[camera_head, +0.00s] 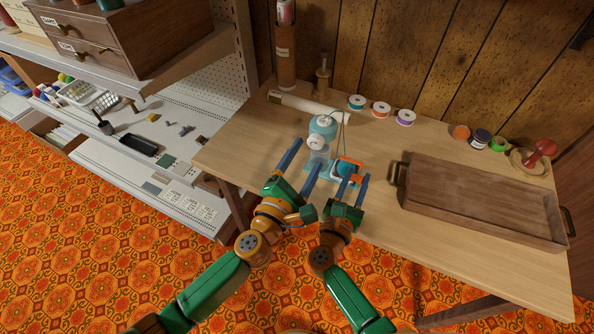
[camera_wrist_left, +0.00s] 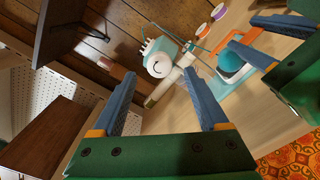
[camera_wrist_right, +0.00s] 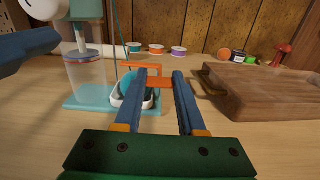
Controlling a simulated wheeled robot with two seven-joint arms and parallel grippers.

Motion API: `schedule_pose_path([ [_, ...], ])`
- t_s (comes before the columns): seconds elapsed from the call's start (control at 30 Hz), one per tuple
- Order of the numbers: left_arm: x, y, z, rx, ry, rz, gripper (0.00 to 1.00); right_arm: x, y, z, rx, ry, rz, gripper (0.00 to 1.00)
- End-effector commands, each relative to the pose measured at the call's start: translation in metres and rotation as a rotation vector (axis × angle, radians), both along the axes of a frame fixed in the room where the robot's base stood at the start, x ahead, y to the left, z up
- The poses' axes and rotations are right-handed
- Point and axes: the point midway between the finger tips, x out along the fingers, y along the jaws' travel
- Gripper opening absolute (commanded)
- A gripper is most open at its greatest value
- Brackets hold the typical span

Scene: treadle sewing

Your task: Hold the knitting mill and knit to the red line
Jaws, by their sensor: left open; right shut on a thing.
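The knitting mill (camera_head: 322,128) stands on the table, with a teal and white head above a clear cylinder (camera_wrist_right: 86,82) and a teal base (camera_wrist_right: 85,103). Its head also shows in the left wrist view (camera_wrist_left: 160,58). A teal yarn ball sits in a white cup (camera_wrist_right: 118,101) on the base, beside an orange bracket-like handle (camera_wrist_right: 158,82). My right gripper (camera_head: 352,180) is shut on this orange part. My left gripper (camera_head: 302,165) is open and empty, just left of the cylinder, with its fingers pointing toward the mill.
A wooden tray (camera_head: 480,232) takes up the table's right side. Several spools, such as the orange one (camera_head: 380,110), line the back edge. A red mushroom-shaped thing (camera_head: 541,149) stands at the back right. A pale roll (camera_head: 310,107) lies behind the mill. Shelves (camera_head: 150,130) stand left of the table.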

Motion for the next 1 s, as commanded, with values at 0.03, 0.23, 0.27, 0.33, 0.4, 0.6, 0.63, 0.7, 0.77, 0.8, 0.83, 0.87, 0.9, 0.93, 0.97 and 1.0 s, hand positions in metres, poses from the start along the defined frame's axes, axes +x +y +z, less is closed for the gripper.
schedule_pose_path([
  [0.03,-0.015,0.006,-0.002,0.002,0.004,-0.003,0.77,0.000,0.000,0.000,0.000,0.001,0.000,0.00],
  [0.23,-0.058,0.027,-0.001,0.001,0.005,0.000,0.77,0.000,0.000,0.000,0.000,0.001,0.000,0.00],
  [0.27,-0.062,0.029,-0.001,0.001,0.004,0.000,0.77,0.000,0.000,0.000,0.000,0.001,0.000,0.00],
  [0.33,-0.069,0.032,-0.001,0.001,0.004,0.000,0.77,0.000,0.000,0.000,0.000,0.001,0.000,0.00],
  [0.4,-0.072,0.034,0.000,0.000,0.001,-0.001,0.77,0.000,0.000,0.000,0.000,0.001,0.000,0.00],
  [0.6,-0.072,0.034,0.000,0.000,0.001,-0.001,0.77,0.000,0.000,0.000,0.000,0.000,0.000,0.00],
  [0.63,-0.072,0.034,0.000,0.000,0.001,-0.001,0.77,0.000,0.000,0.000,0.000,0.000,0.000,0.00],
  [0.7,-0.072,0.034,0.000,0.000,0.001,-0.001,0.77,0.000,0.000,0.000,0.000,0.000,0.000,0.00],
  [0.77,-0.072,0.034,0.000,0.000,0.001,-0.001,0.77,0.000,0.000,0.000,0.000,0.000,0.000,0.00],
  [0.8,-0.072,0.034,0.000,0.000,0.001,-0.001,0.77,0.000,0.000,0.000,0.000,0.000,-0.001,0.00],
  [0.83,-0.072,0.034,0.000,0.000,0.001,-0.001,0.77,0.000,0.000,0.000,0.000,0.000,-0.001,0.00],
  [0.87,-0.072,0.034,0.000,0.000,0.001,-0.001,0.77,0.000,0.000,0.000,0.000,0.000,-0.001,0.00],
  [0.9,-0.072,0.034,0.000,0.000,0.001,-0.001,0.77,0.000,0.000,0.000,0.000,0.000,-0.001,0.00],
  [0.93,-0.072,0.034,0.000,0.000,0.001,-0.001,0.77,0.000,0.000,0.000,0.000,0.000,-0.001,0.00],
  [0.97,-0.072,0.034,0.000,0.000,0.001,-0.001,0.77,0.000,0.000,0.000,0.000,0.000,-0.001,0.00],
  [1.0,-0.072,0.034,0.000,0.000,0.001,-0.001,0.77,0.000,0.000,0.000,0.000,0.000,-0.001,0.00],
])
